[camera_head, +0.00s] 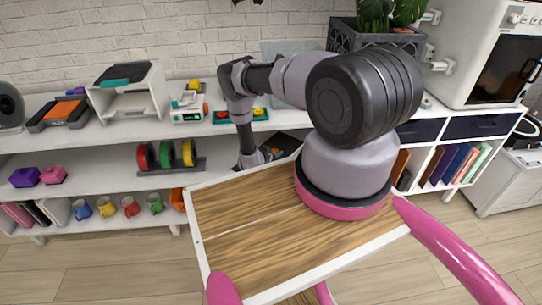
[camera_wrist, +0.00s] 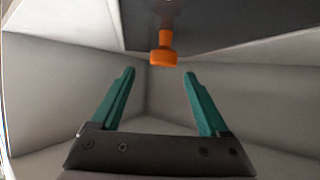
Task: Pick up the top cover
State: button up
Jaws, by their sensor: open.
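A dark panel (camera_wrist: 225,22) with an orange knob (camera_wrist: 163,49) spans the top of the wrist view; it may be the top cover, but I cannot tell for sure. My gripper (camera_wrist: 158,72) is open and empty, its two teal fingers apart. The knob appears between and beyond the fingertips, with no visible contact. In the head view, a dark flat thing (camera_head: 287,143) lies on the shelf beside my forearm's lower end, partly hidden by my arm and a wooden board. My fingers are hidden in that view.
Pale walls (camera_wrist: 60,85) surround the fingers in the wrist view. The white shelf (camera_head: 100,150) holds a spool rack (camera_head: 170,165), several mugs and purple and pink boxes. A wood-topped white tray (camera_head: 245,225) is close in front. A white frame (camera_head: 130,100) stands on the upper shelf.

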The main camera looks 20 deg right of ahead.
aim_at(275, 150)
jog(key=x, duration=0.5)
jog(key=shift+w+a+f, duration=0.15)
jog(key=shift+f, duration=0.05)
jog(key=shift+c, duration=0.3)
grip_shut()
